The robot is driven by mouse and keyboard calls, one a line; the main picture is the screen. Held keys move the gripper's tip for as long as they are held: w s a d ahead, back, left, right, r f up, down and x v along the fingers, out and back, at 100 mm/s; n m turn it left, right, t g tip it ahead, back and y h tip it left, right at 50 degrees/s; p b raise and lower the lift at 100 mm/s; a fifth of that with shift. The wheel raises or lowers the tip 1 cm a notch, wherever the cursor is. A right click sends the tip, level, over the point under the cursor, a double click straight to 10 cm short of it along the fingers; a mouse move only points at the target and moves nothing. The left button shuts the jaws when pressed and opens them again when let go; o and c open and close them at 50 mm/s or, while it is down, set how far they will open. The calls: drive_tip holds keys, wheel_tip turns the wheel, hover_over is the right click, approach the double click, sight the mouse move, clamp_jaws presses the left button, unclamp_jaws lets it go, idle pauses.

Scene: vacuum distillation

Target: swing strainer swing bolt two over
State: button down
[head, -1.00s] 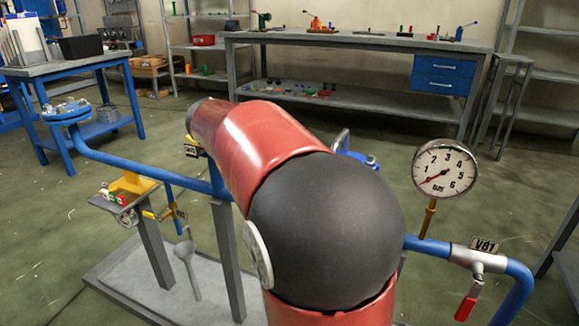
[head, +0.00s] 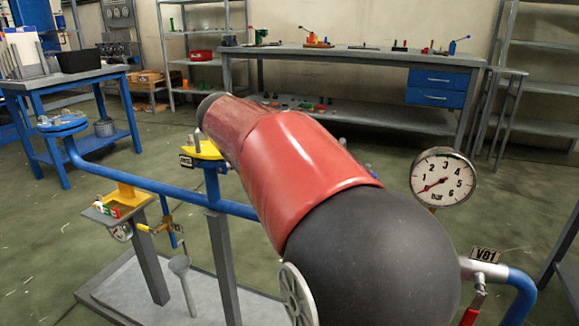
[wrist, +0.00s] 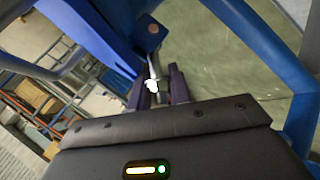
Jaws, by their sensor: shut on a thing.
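In the wrist view my gripper (wrist: 158,84) has its two dark fingers around a slim metal swing bolt (wrist: 152,72), with a bright nut-like piece between the fingertips. The bolt runs up to a blue body (wrist: 110,40), which looks like part of the strainer. Which of the swing bolts this is I cannot tell. In the head view my red and black arm covers the middle, so my gripper, the bolt and most of the strainer are hidden there.
A blue pipe (head: 118,179) runs on grey posts past a yellow flange (head: 205,152). A workbench (head: 350,54) is at the back. Open floor lies between.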

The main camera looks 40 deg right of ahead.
drive_tip(key=c, duration=1.5)
unclamp_jaws()
drive_tip(key=shift+c, duration=0.2)
